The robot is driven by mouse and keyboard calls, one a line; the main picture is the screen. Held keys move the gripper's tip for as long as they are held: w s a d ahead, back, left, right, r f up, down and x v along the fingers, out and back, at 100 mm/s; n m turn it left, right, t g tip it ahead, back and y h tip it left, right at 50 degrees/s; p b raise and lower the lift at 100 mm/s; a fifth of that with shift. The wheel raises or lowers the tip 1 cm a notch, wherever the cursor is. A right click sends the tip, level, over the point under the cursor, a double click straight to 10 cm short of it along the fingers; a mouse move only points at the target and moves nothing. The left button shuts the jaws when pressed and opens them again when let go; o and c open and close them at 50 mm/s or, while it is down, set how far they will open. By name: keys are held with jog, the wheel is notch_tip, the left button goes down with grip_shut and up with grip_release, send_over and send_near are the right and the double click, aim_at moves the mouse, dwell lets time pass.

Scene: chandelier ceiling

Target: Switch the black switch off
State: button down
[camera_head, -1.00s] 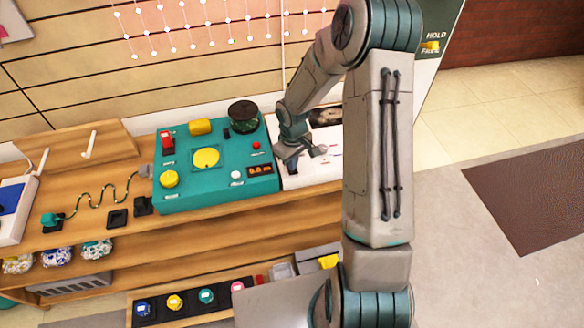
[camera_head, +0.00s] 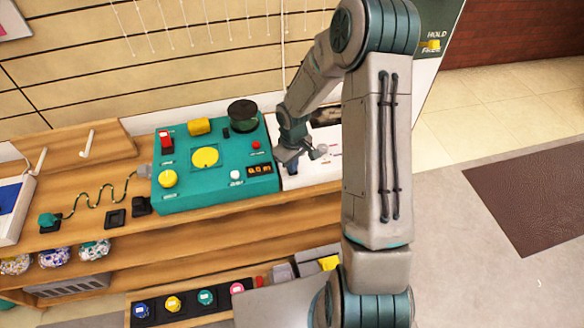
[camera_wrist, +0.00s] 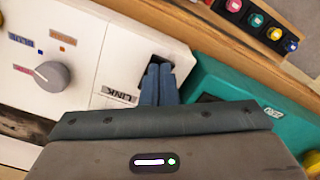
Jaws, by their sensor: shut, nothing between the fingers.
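A black switch (camera_wrist: 152,58) sits in a dark slot beside the word LINK on a white panel (camera_wrist: 105,75) in the wrist view. My gripper (camera_wrist: 158,70) is shut and empty, its two blue-grey fingers side by side over the switch and hiding part of it. I cannot tell whether the fingers touch it or which way it is tipped. In the head view my gripper (camera_head: 290,166) is low over the white panel (camera_head: 325,165), just right of the teal box; the switch is hidden there.
The teal box (camera_head: 190,190) with knobs and buttons stands close beside the gripper; it also shows in the wrist view (camera_wrist: 215,80). A grey knob (camera_wrist: 52,75) sits on the white panel. Below is a rack (camera_head: 150,322) of coloured knobs. Open floor lies to the right.

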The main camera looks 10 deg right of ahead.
notch_tip(320, 180, up, 7)
jog(key=p, duration=0.5)
dwell(0.4)
dwell(0.4)
jog(key=s+d+r+m+t+h, duration=0.1)
jog(key=s+r, duration=0.3)
jog(key=r, duration=0.4)
jog(key=s+r+m, duration=0.2)
jog(key=s+r, duration=0.2)
jog(key=r, duration=0.4)
jog(key=s+r+m+t, duration=0.1)
jog(key=s+r, duration=0.3)
jog(key=s, duration=0.3)
jog(key=s+a+r+m+t+y, duration=0.1)
jog(key=s+r+m, duration=0.1)
jog(key=s+r, duration=0.2)
jog(key=s, duration=0.2)
jog(key=shift+s+r, duration=0.2)
jog(key=shift+s, duration=0.15)
